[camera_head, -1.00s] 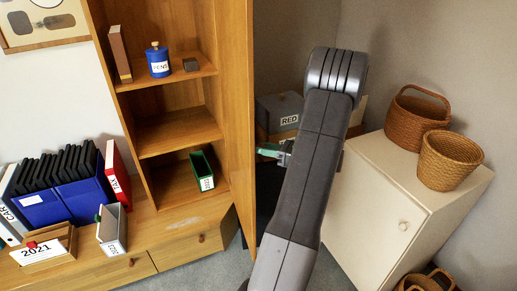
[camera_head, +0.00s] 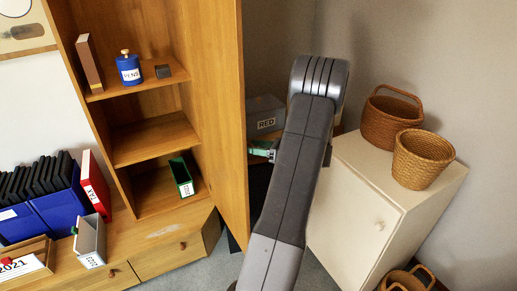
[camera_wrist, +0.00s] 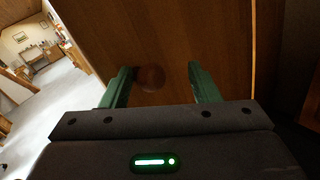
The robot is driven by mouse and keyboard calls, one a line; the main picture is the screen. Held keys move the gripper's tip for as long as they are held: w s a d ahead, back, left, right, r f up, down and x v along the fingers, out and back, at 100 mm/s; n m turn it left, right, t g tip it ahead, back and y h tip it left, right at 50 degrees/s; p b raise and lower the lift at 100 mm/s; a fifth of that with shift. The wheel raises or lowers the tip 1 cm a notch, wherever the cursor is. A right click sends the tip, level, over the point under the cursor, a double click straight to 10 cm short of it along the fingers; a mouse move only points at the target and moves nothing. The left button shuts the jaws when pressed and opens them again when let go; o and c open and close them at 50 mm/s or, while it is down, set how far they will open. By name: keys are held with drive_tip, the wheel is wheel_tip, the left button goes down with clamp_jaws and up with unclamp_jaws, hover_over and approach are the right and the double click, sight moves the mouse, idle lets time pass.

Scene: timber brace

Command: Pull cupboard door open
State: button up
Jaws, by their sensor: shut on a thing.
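The cupboard door (camera_head: 222,110) is a tall wooden panel standing open at the right side of the cupboard (camera_head: 66,30). Its outer face fills much of the wrist view (camera_wrist: 190,40). A round dark wooden knob (camera_wrist: 150,78) on that face lies between the green fingers of my gripper (camera_wrist: 165,88), nearer the left finger. My gripper (camera_head: 263,149) is shut on the knob. In the head view the knob is hidden behind the door, and my arm covers part of the gripper.
A cream cabinet (camera_head: 350,220) with wicker baskets (camera_head: 422,160) stands to the right of my arm. A grey box marked RED (camera_head: 265,117) sits behind the gripper.

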drive_tip(key=shift+o, duration=0.4)
drive_tip(key=shift+w+a+r, duration=0.2)
drive_tip(key=shift+w+a, duration=0.2)
drive_tip(key=shift+w, duration=0.1)
drive_tip(key=shift+s+a+r, duration=0.1)
drive_tip(key=shift+c, duration=0.2)
drive_tip(key=shift+s+f, duration=0.15)
drive_tip(key=shift+f, duration=0.2)
drive_tip(key=b+v, duration=0.2)
drive_tip(key=v, duration=1.2)
drive_tip(key=shift+r, duration=0.35)
drive_tip(key=p+x, duration=0.1)
drive_tip(key=x, duration=1.1)
drive_tip(key=shift+f+p, duration=0.3)
